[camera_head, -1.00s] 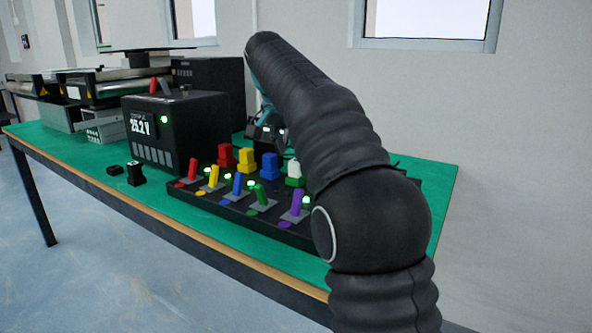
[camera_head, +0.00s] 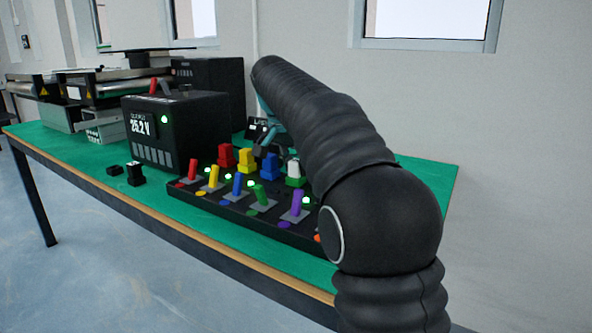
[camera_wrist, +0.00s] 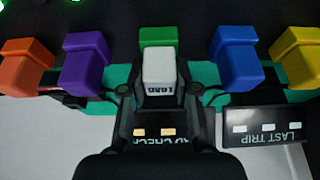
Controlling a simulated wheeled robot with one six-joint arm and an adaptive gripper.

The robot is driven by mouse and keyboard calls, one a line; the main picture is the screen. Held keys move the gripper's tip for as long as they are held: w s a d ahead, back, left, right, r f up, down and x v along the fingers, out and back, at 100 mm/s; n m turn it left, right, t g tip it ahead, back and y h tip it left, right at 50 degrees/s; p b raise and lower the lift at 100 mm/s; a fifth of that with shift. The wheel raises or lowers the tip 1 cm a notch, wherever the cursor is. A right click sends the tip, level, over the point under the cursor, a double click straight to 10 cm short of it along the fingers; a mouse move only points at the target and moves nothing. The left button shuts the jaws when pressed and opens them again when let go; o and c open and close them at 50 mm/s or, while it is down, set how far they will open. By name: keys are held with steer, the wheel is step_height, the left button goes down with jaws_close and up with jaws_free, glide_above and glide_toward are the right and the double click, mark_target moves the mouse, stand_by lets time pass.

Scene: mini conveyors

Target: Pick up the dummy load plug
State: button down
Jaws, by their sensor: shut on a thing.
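The dummy load plug is the white plug (camera_wrist: 163,70) marked LOAD in the wrist view. It sits between the two black fingers of my gripper (camera_wrist: 158,88), which is shut on it. A green plug (camera_wrist: 157,36) shows right behind it. In the head view a white plug (camera_head: 293,168) shows just above a green one in the rear row of the panel. My arm reaches over that row from the right. The fingertips are hard to make out in the head view.
Orange (camera_wrist: 25,62), purple (camera_wrist: 86,62), blue (camera_wrist: 235,58) and yellow (camera_wrist: 298,55) plugs stand close on both sides. A LAST TRIP display (camera_wrist: 265,127) is beside my gripper. A black 25.2 V supply (camera_head: 180,130) stands left of the switch panel (camera_head: 195,200) on the green bench.

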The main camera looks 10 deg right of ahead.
mark_target(296, 160)
steer(key=shift+r, duration=0.1)
step_height(296, 160, up, 9)
steer(key=shift+w+f, duration=0.1)
steer(key=shift+r, duration=0.45)
stand_by(0.4)
